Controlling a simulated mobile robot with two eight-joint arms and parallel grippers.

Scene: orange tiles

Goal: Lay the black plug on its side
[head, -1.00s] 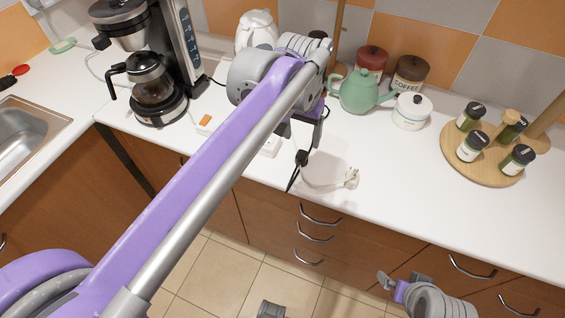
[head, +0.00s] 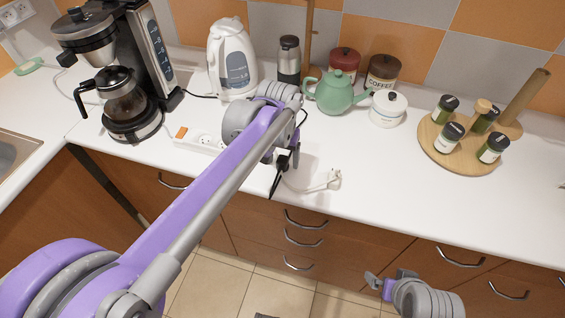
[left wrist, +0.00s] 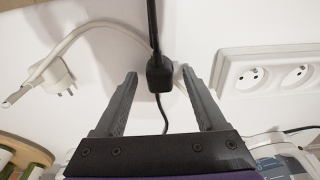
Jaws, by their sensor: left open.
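The black plug (head: 282,163) is on the white counter near its front edge, its black cord running toward the front. In the left wrist view the black plug (left wrist: 159,76) shows between the two fingertips, with its cord leading up out of the picture. My left gripper (left wrist: 158,74) is open, with a gap between the plug and each finger. In the head view the left gripper (head: 287,152) is at the plug, partly hidden by my arm. My right gripper (head: 377,283) is low in front of the drawers; its jaw gap is unclear.
A white plug (head: 333,180) with its cord lies just right of the black plug. A white power strip (head: 205,143) lies to the left. A green teapot (head: 336,93), white pot (head: 387,108) and kettle (head: 230,65) stand behind. The counter right of the white plug is clear.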

